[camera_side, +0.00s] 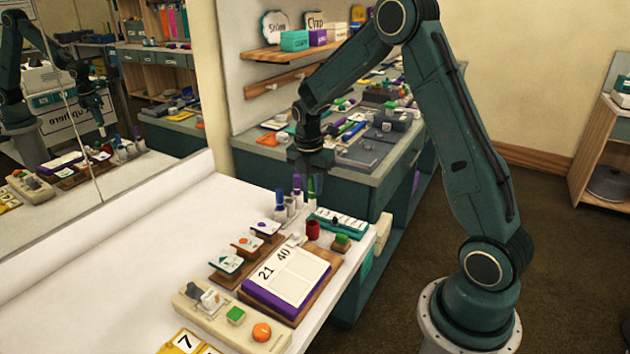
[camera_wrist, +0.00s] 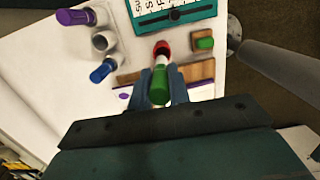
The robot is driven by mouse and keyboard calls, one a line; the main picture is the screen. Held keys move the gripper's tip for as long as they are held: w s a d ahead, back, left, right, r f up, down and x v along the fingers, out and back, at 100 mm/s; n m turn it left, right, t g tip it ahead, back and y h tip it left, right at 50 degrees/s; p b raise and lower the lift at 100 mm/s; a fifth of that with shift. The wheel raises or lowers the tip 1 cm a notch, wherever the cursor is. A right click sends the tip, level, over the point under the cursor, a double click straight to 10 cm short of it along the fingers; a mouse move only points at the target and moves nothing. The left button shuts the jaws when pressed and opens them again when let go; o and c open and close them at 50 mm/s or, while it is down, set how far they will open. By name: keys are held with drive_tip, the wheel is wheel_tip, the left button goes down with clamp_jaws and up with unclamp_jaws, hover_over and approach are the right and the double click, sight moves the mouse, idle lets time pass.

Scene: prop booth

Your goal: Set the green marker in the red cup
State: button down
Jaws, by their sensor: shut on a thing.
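My gripper (camera_side: 305,172) is shut on the green marker (camera_side: 311,188), which hangs roughly upright with its green end up between the fingers. In the wrist view, my gripper (camera_wrist: 160,88) has the green marker (camera_wrist: 159,93) between its fingers, the white end pointing at the red cup (camera_wrist: 162,46). The red cup (camera_side: 312,230) stands on the white table below the marker in the side view. The marker's lower end overlaps the cup's mouth in the wrist view; I cannot tell whether it is inside.
A purple marker (camera_wrist: 75,17) and a blue marker (camera_wrist: 103,70) stand in white holders left of the cup, near an empty white holder (camera_wrist: 104,40). A purple-edged board (camera_side: 287,277) lies in front.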

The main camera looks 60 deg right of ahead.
sight(313, 211)
drive_tip(key=shift+f, duration=3.2)
drive_tip(key=c, duration=1.2)
unclamp_jaws()
drive_tip(key=shift+c, duration=0.2)
drive_tip(key=shift+r, duration=0.15)
drive_tip(key=r, duration=0.4)
drive_tip(key=a+r, duration=0.1)
drive_tip(key=r, duration=0.8)
drive_tip(key=shift+a+r, duration=0.2)
drive_tip(key=shift+a, duration=0.15)
